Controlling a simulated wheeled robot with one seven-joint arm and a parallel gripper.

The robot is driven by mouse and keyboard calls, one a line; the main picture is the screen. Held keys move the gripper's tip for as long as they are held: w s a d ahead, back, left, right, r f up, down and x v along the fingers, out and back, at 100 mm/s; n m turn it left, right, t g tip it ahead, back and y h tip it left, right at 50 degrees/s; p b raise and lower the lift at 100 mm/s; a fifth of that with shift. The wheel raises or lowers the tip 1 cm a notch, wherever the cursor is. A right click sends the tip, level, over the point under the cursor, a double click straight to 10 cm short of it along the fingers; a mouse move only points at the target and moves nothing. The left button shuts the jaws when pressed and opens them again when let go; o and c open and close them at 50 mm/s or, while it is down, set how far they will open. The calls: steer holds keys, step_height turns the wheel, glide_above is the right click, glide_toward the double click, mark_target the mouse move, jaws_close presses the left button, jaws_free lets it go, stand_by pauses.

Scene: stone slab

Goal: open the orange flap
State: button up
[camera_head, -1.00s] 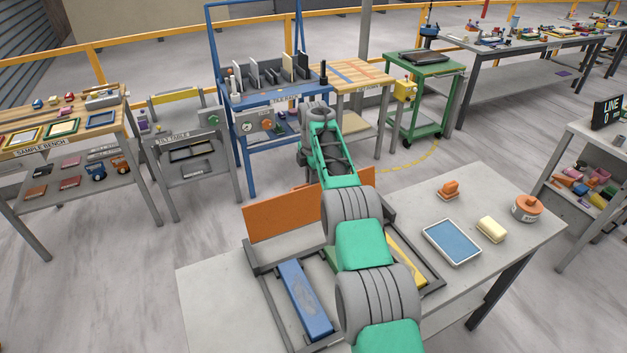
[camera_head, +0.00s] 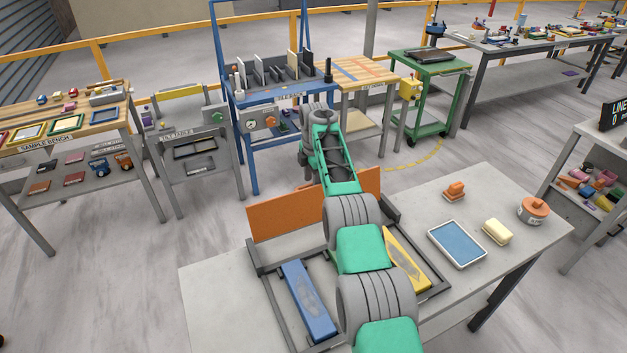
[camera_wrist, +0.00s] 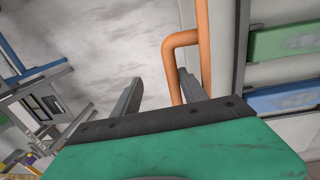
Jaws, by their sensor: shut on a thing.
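The orange flap (camera_head: 288,221) stands upright along the back edge of a dark grey frame (camera_head: 259,278) on the near table. My arm hides the flap's middle in the head view. In the wrist view the flap (camera_wrist: 204,45) shows nearly edge-on, with an orange bar handle (camera_wrist: 169,62) sticking out from its side. My gripper (camera_wrist: 160,78) is at this handle and shut on it, with the bar running down beside the right finger. The exact contact is partly hidden by the gripper body. In the head view the gripper itself is hidden behind my arm.
The frame holds a blue strip (camera_head: 308,302) and a yellow strip (camera_head: 405,260). A blue tray (camera_head: 457,244), a cream-yellow block (camera_head: 498,231), an orange-handled tool (camera_head: 454,190) and an orange-lidded tub (camera_head: 534,209) stand on the right. A blue rack (camera_head: 272,98) stands behind.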

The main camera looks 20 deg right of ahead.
steer(key=shift+d+r, duration=0.25)
steer(key=shift+r, duration=0.15)
stand_by(0.3)
